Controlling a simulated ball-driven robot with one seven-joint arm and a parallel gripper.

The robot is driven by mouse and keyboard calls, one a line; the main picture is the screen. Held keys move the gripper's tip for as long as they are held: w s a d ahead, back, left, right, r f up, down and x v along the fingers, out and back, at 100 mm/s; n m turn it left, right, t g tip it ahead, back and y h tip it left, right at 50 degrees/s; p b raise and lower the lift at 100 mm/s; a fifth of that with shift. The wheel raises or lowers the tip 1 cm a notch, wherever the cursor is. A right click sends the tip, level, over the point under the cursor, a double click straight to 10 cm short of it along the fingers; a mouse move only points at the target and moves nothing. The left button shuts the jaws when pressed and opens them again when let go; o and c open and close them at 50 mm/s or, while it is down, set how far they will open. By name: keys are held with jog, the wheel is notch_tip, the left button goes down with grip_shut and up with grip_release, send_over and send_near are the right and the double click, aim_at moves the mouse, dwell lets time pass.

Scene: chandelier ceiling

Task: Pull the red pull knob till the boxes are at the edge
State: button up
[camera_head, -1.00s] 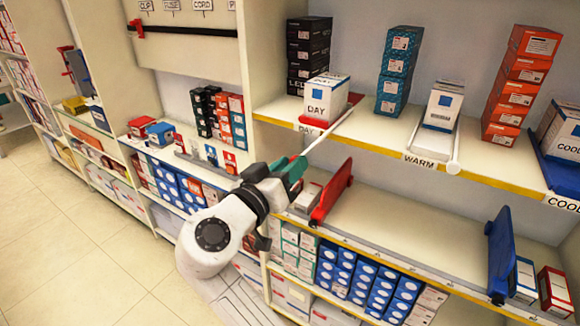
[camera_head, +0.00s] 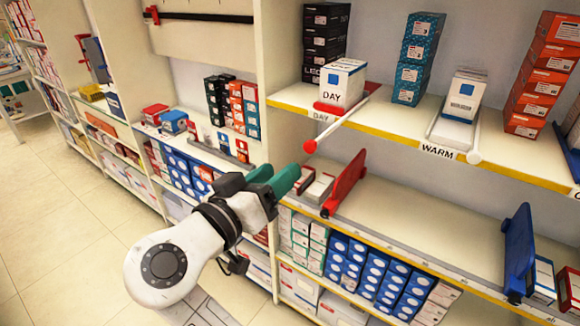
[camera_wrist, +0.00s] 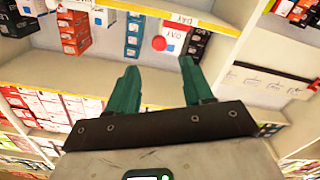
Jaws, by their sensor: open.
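The red pull knob (camera_head: 310,146) is on the near end of a white rod (camera_head: 342,120) that juts out past the upper shelf's front edge. A white box marked DAY (camera_head: 342,82) stands beside the rod, close behind the yellow shelf edge, with a red piece (camera_head: 328,107) at its foot. My gripper (camera_head: 279,174), with green fingers, is open and empty, below and left of the knob and apart from it. In the wrist view the knob (camera_wrist: 159,43) shows beyond the gap between my open fingers (camera_wrist: 158,66). A box behind the front one is partly hidden.
A red divider (camera_head: 345,183) stands on the lower shelf right of my gripper, with small boxes beside it. A second rod with a white knob (camera_head: 473,157) lies near the WARM label. The lower shelf between the red and blue divider (camera_head: 518,250) is largely clear.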

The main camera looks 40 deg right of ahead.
jog(key=shift+v, duration=1.05)
jog(key=s+d+f+n+g+y, duration=0.1)
jog(key=s+d+f+n+y, duration=0.2)
jog(key=f, duration=0.5)
jog(key=s+d+f+n+g+y, duration=0.1)
jog(key=s+d+f+y, duration=0.25)
jog(key=f, duration=0.55)
jog(key=s+d+f+n+g+y, duration=0.1)
jog(key=s+d+f+n+y, duration=0.2)
jog(key=f, duration=0.5)
jog(key=s+a+f+n+g+y, duration=0.1)
jog(key=s+f+y, duration=0.2)
jog(key=s+f, duration=0.3)
jog(key=s+a+f+n+g+y, duration=0.1)
jog(key=s+f+y, duration=0.3)
jog(key=s, duration=0.6)
notch_tip(320, 180, down, 2)
jog(key=shift+s+a+f, duration=0.1)
jog(key=shift+s+a, duration=0.1)
jog(key=shift+s, duration=0.15)
